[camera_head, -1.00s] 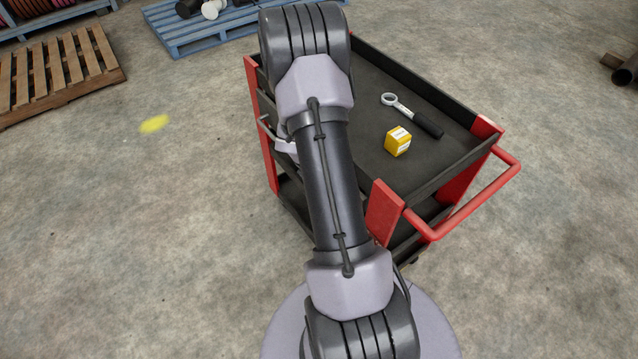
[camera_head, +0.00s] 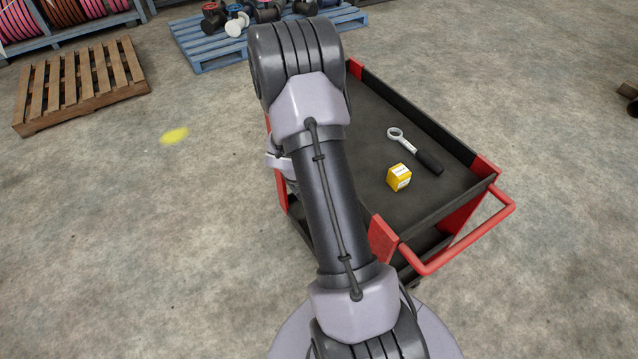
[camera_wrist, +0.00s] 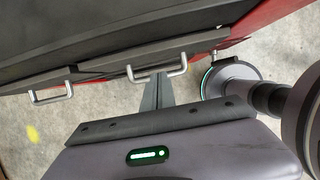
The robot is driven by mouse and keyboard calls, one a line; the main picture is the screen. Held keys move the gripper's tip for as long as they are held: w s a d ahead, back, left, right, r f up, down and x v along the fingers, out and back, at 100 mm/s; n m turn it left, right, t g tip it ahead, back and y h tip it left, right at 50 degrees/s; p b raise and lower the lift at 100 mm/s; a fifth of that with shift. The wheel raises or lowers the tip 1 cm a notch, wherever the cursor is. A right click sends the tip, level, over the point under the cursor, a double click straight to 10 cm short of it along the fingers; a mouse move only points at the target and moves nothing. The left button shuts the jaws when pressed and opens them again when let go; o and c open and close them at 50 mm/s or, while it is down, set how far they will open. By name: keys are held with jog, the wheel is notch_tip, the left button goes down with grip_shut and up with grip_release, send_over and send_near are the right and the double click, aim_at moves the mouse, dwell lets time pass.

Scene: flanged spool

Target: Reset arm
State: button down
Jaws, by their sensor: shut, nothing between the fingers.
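My arm crosses the middle of the head view, and my gripper is hidden there behind and below it. In the wrist view my gripper (camera_wrist: 158,90) shows as narrow grey fingers, closed together with nothing between them. They point toward the dark side of the tool cart (camera_wrist: 225,40), close to a drawer handle (camera_wrist: 160,77); I cannot tell whether they touch it. In the head view the red and black cart (camera_head: 440,205) stands right of my arm.
A wooden pallet (camera_head: 80,85) and a blue pallet (camera_head: 205,50) with valves lie behind left. Spools (camera_head: 65,12) sit on a rack. The left floor is clear, with a yellow spot (camera_head: 174,136).

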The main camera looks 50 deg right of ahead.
jog(key=w+a+r+m+t+b, duration=0.1)
jog(key=a+r+m+t+b, duration=0.3)
jog(key=a+r+m, duration=0.75)
jog(key=s+a+r+m+t+y+b, duration=0.1)
jog(key=s+a+r+m+y+b, duration=0.1)
jog(key=a, duration=0.9)
jog(key=s+a+r+m+t+y+b, duration=0.2)
jog(key=s+a+r+m+y+b, duration=0.1)
jog(key=s+a+r, duration=0.6)
jog(key=a+m+y, duration=0.1)
jog(key=a+m, duration=0.1)
jog(key=shift+s+r+m+b, duration=0.2)
jog(key=shift+s+m+b, duration=0.1)
jog(key=shift+m, duration=0.05)
